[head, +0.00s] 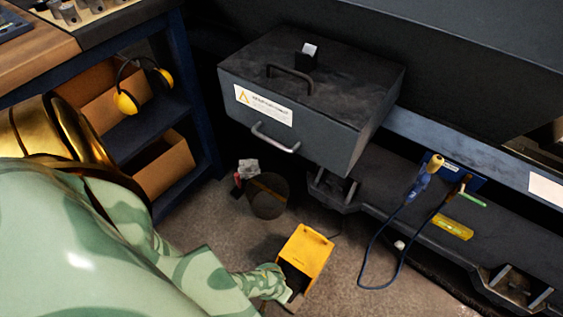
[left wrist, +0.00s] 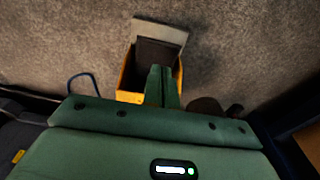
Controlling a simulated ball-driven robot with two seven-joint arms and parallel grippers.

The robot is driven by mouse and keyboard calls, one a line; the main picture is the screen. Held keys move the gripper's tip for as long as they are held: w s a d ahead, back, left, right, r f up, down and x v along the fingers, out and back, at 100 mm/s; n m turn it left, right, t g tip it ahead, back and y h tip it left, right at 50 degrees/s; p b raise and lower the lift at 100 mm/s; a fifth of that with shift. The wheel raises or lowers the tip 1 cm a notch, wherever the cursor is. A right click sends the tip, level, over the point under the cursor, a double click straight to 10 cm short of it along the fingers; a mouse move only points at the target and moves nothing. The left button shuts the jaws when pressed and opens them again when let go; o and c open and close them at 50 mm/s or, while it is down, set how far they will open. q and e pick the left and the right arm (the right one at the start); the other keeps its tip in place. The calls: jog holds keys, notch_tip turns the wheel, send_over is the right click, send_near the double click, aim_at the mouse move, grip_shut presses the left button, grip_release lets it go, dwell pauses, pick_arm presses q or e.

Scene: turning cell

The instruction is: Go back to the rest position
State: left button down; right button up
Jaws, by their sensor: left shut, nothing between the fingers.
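My left gripper (head: 272,283) reaches down from the left to the floor, beside a yellow box-shaped housing (head: 312,246) with a dark inside, which looks like a foot pedal. In the left wrist view my green fingers (left wrist: 162,86) are together with nothing between them. My right gripper is not in view.
A dark steel cabinet (head: 300,125) with two handles juts out above the floor. A dark bin (head: 267,198) stands below it. A blue cable (head: 370,255) hangs at the right. A blue shelf unit with cardboard boxes (head: 163,170) and yellow earmuffs (head: 125,103) stands left.

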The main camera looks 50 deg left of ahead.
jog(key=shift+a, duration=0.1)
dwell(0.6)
